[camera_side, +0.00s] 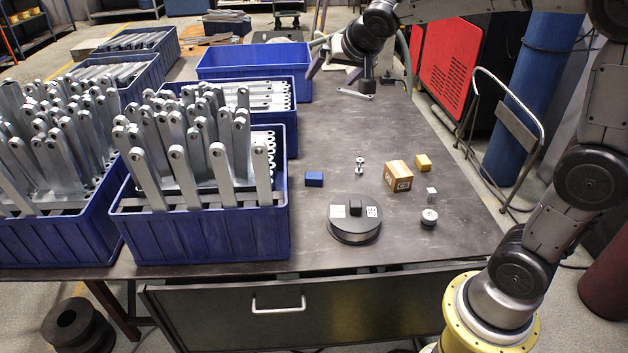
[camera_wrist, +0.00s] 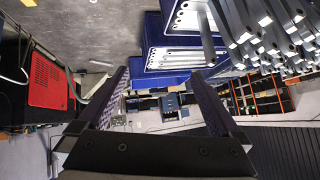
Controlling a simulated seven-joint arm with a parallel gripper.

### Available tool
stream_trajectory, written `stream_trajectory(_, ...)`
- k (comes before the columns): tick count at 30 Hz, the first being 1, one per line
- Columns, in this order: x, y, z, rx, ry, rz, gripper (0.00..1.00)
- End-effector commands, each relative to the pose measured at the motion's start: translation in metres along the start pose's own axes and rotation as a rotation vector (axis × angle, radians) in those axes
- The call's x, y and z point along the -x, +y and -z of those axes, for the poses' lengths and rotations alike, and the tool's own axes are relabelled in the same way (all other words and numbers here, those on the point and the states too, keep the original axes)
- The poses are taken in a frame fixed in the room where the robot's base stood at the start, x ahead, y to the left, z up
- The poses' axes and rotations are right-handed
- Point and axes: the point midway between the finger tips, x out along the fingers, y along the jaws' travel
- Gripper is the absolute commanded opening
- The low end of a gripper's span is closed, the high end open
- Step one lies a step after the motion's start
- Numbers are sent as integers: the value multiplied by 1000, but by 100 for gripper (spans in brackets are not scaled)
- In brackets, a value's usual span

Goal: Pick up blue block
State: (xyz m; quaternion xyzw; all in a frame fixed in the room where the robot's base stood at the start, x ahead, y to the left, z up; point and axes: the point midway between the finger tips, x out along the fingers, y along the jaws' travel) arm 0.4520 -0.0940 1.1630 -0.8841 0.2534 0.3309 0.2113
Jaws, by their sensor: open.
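The blue block (camera_side: 314,179) is a small box lying on the dark table, right of the front blue crate. I cannot make it out in the wrist view. My gripper (camera_side: 341,72) is at the far end of the table, well behind the block and apart from it. In the wrist view my gripper (camera_wrist: 160,76) has its two dark fingers spread wide with nothing between them.
Blue crates (camera_side: 205,235) of upright metal brackets fill the table's left side. A black spool (camera_side: 354,232), a bolt-like metal part (camera_side: 360,165), a cardboard box (camera_side: 398,176), a yellow block (camera_side: 423,162) and a small grey cube (camera_side: 431,194) stand near the block.

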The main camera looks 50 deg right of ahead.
Motion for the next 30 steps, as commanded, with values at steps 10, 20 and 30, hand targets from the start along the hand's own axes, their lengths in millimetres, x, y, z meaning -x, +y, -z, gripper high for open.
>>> stream_trajectory(10,-186,0,-9,-35,-63,-105,100)
stream_trajectory(20,-307,52,-89,15,-213,-225,100)
stream_trajectory(30,-346,74,-115,13,-251,-252,100)
